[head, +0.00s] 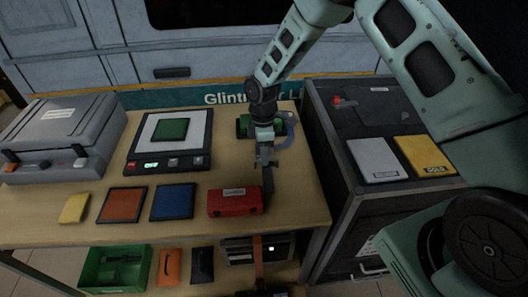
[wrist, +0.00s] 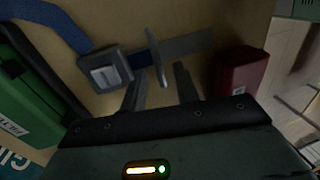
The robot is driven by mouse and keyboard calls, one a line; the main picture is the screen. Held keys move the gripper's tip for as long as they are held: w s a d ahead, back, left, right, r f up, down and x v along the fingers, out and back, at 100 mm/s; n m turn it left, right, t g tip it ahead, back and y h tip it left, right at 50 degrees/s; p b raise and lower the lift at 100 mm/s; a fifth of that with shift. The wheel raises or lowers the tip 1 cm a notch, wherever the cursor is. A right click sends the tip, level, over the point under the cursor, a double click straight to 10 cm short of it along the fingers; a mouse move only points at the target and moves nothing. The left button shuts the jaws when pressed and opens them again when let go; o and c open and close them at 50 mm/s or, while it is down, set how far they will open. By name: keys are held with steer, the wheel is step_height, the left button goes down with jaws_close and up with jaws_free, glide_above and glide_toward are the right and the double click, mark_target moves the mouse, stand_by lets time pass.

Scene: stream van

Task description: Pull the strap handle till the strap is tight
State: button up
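A blue strap (wrist: 50,27) runs past a green case (wrist: 35,100) into a grey buckle (wrist: 105,68) in the wrist view. Beyond the buckle, the strap's tail lies on the tabletop and turns grey. A thin grey upright handle (wrist: 157,62) stands on that tail. My gripper (wrist: 160,82) is open, its two fingers pointing at the handle, which appears between and just past the fingertips. Contact cannot be told. In the head view my gripper (head: 266,165) hangs over the bench in front of the green case (head: 244,125); it hides the handle and buckle there.
A red box (head: 235,201) sits close beside my gripper, also at right in the wrist view (wrist: 240,80). A scale with a green block (head: 171,129), coloured pads and a grey machine (head: 65,130) fill the bench's left. A dark cabinet (head: 345,245) stands at right.

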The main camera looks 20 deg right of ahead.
jaws_close()
steer(key=s, duration=0.2)
steer(key=s+a, duration=0.1)
steer(key=s, duration=0.4)
steer(key=shift+a, duration=0.35)
jaws_free()
steer(key=w+r+b, duration=0.1)
steer(key=w+r, duration=0.2)
steer(key=r, duration=1.4)
steer(key=shift+w+d+b, duration=0.2)
steer(key=shift+d+b, duration=0.15)
steer(key=shift+d, duration=0.05)
steer(key=shift+s+r, duration=0.1)
